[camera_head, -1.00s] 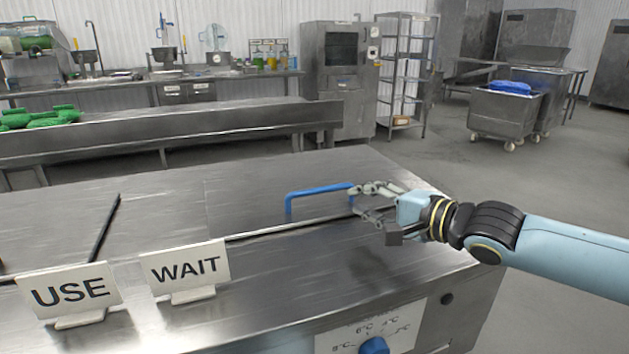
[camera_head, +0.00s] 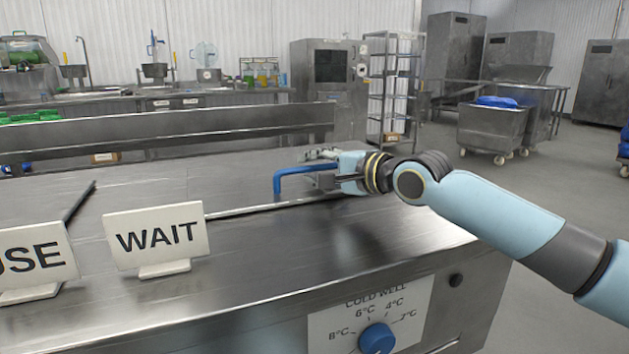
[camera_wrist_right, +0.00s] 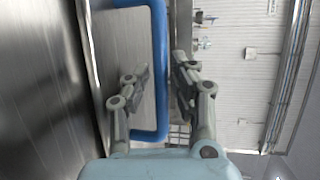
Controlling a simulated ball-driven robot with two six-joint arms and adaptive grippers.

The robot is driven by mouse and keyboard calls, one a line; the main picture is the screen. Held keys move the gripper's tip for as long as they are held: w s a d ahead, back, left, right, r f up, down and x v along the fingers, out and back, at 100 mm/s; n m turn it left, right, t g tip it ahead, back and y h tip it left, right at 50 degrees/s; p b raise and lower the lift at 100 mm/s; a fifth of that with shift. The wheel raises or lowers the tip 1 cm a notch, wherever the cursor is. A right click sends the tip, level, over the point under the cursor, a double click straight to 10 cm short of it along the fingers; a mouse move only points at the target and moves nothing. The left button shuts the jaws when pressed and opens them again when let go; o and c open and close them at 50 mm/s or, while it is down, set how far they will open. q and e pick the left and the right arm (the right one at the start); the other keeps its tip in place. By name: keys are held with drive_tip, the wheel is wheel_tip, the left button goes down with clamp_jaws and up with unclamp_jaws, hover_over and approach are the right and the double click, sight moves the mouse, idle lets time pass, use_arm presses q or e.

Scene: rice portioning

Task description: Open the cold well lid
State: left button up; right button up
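The cold well lid (camera_head: 225,185) is a flat steel panel lying shut, level with the counter top. Its blue bar handle (camera_head: 280,180) stands near the lid's front edge. My right gripper (camera_head: 318,167) is at the handle's right end, one finger behind the bar and one in front. In the right wrist view the blue handle (camera_wrist_right: 160,60) runs between the two spread fingers (camera_wrist_right: 160,72), with small gaps showing on both sides. The handle's right end is hidden behind the gripper in the head view. My left gripper is not in view.
A WAIT sign (camera_head: 157,238) and a USE sign (camera_head: 35,262) stand on the counter at the front left. A dark rod (camera_head: 80,203) lies by them. A blue dial (camera_head: 376,339) is on the front panel. The counter right of the WAIT sign is clear.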

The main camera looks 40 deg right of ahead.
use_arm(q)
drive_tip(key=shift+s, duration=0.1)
use_arm(e)
drive_tip(key=shift+w, duration=0.1)
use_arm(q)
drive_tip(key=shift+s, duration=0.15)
use_arm(e)
clamp_jaws()
